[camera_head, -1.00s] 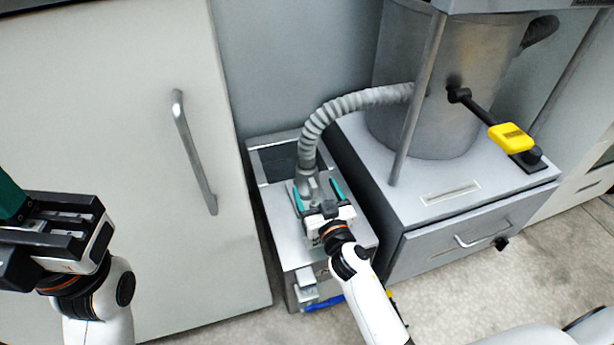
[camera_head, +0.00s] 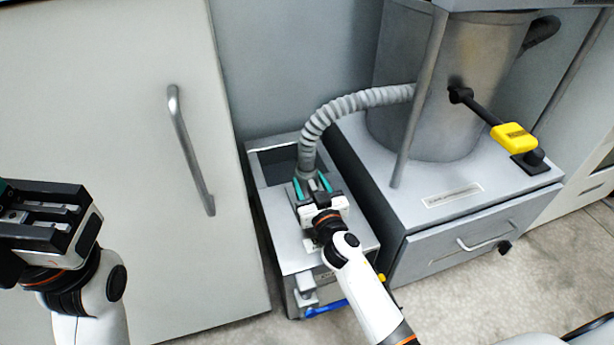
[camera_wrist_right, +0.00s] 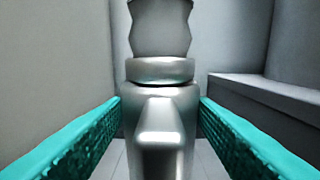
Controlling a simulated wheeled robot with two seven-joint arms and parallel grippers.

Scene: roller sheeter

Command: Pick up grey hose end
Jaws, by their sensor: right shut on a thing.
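The grey hose (camera_head: 335,108) is ribbed and arches from the metal drum down to the small metal box. Its end is a smooth silver metal fitting (camera_wrist_right: 160,125), upright in the right wrist view, with the ribbed hose (camera_wrist_right: 160,28) above it. My right gripper (camera_head: 312,184) is shut on this hose end, with a teal finger on either side of it. In the head view the gripper mostly hides the hose end. My left gripper (camera_head: 40,225) is at the far left, in front of the cabinet, away from the hose.
The small metal box (camera_head: 285,225) has an opening at its back. A metal drum (camera_head: 400,125) with a yellow-handled lever (camera_head: 514,137) stands on a grey drawer cabinet (camera_head: 445,200) at right. A tall pale cabinet (camera_head: 90,110) with a handle (camera_head: 190,150) stands at left.

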